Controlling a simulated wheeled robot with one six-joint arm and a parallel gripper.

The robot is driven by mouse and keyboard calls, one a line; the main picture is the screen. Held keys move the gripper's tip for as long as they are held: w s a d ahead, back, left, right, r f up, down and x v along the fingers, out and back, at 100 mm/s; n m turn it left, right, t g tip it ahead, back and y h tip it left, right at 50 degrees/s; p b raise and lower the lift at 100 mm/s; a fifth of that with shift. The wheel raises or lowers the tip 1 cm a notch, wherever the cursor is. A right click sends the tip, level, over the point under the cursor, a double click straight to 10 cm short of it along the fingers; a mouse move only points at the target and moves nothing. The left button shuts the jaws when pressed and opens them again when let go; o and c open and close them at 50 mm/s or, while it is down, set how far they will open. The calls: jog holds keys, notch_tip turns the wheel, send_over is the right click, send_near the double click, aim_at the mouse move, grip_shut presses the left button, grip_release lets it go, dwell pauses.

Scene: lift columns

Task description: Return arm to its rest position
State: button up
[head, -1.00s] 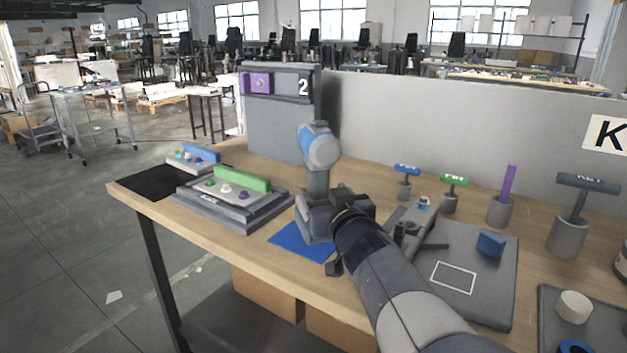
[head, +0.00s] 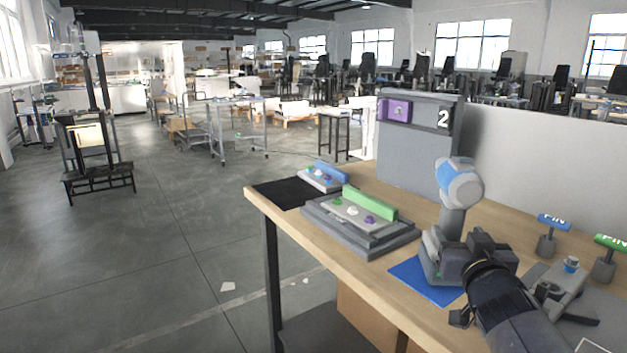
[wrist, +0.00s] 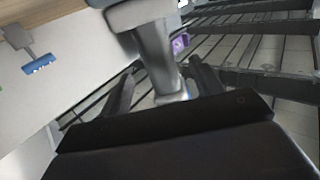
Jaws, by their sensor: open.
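My gripper (head: 485,248) is at the lower right of the head view, at the end of my dark and grey arm. Its fingers are hard to make out there. In the wrist view, its two dark fingers (wrist: 165,68) stand apart. A grey post with a blue and white rounded head (head: 459,186) stands just beyond my gripper. In the wrist view, which is upside down, this post (wrist: 155,45) shows between the fingers. I cannot tell whether they touch it.
The wooden bench (head: 345,255) carries a stepped block with a green bar (head: 365,220), a blue mat (head: 412,278) and T-handled pins (head: 552,228). A grey box marked 2 (head: 422,150) stands behind. Open floor (head: 180,240) lies to the left.

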jog(key=w, duration=0.2)
jog(key=w+b, duration=0.1)
jog(key=w, duration=0.4)
jog(key=shift+w+d+f+b, duration=0.15)
jog(key=shift+w+d+b, duration=0.1)
jog(key=shift+d+b, duration=0.15)
jog(key=shift+w, duration=0.25)
jog(key=shift+r, duration=0.2)
jog(key=shift+s, duration=0.1)
